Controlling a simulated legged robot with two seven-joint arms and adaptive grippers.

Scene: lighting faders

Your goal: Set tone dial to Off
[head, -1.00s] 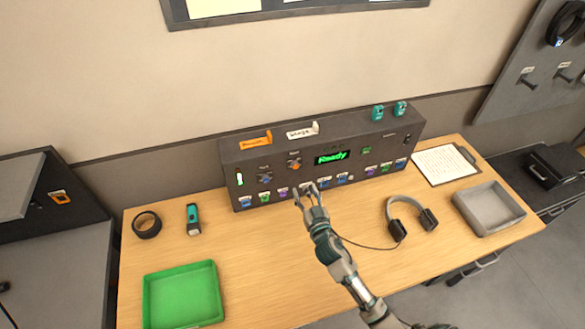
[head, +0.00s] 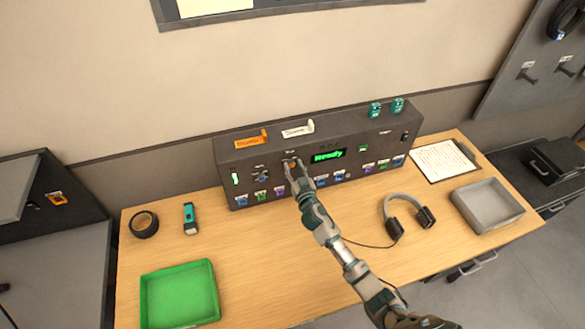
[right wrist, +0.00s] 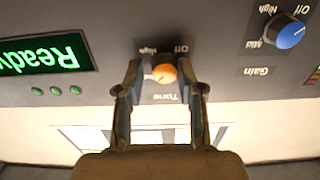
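The tone dial is an orange knob (right wrist: 164,74) on the front of the dark grey console (head: 225,158). In the right wrist view, which is upside down, it has "Tone", "Off" and "High" labels around it. Its pointer is too small to read surely. My right gripper (right wrist: 162,70) is open, with one finger on each side of the knob and small gaps between. In the head view my right gripper (head: 296,168) covers most of the dial. My left gripper is not in view.
A blue Gain dial (right wrist: 290,32) is beside the tone dial. The console's green display (head: 328,155) reads "Ready". A row of coloured faders runs below. Headphones (head: 407,215), a green tray (head: 180,292) and a grey tray (head: 488,204) are on the desk.

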